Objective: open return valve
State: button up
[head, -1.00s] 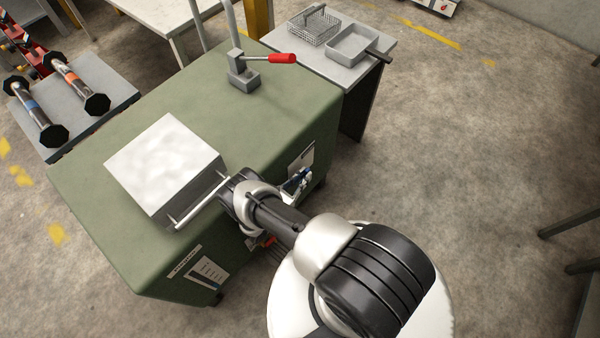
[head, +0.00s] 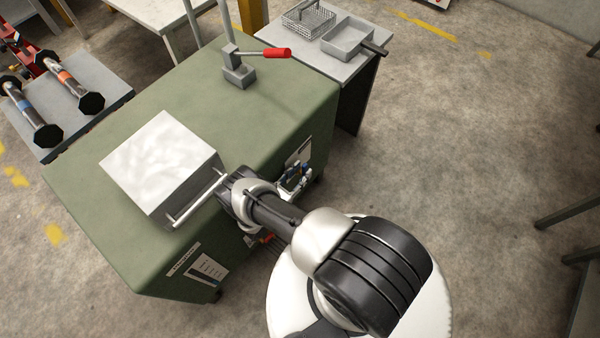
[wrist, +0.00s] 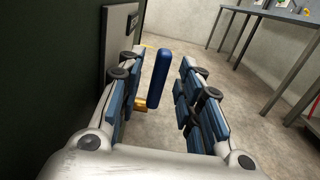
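A blue upright valve handle (wrist: 159,78) shows in the wrist view, with a brass fitting (wrist: 140,103) low at its left. My gripper (wrist: 158,62) is open, with one blue-padded finger on each side of the handle. The handle appears between the fingers, and I see gaps to both of them. I cannot tell how deep between the fingers it is. In the head view my gripper (head: 295,179) is at the front side of the green cabinet (head: 270,135), beside a label plate. The handle cannot be made out there.
A white box (head: 160,160) with a bar handle and a red-tipped lever (head: 275,54) are on the cabinet top. An orange-red part (head: 266,238) shows low under my arm. A side table (head: 360,60) holds a basket and a tray.

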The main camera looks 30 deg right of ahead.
jog(key=v, duration=1.2)
jog(key=shift+r, duration=0.2)
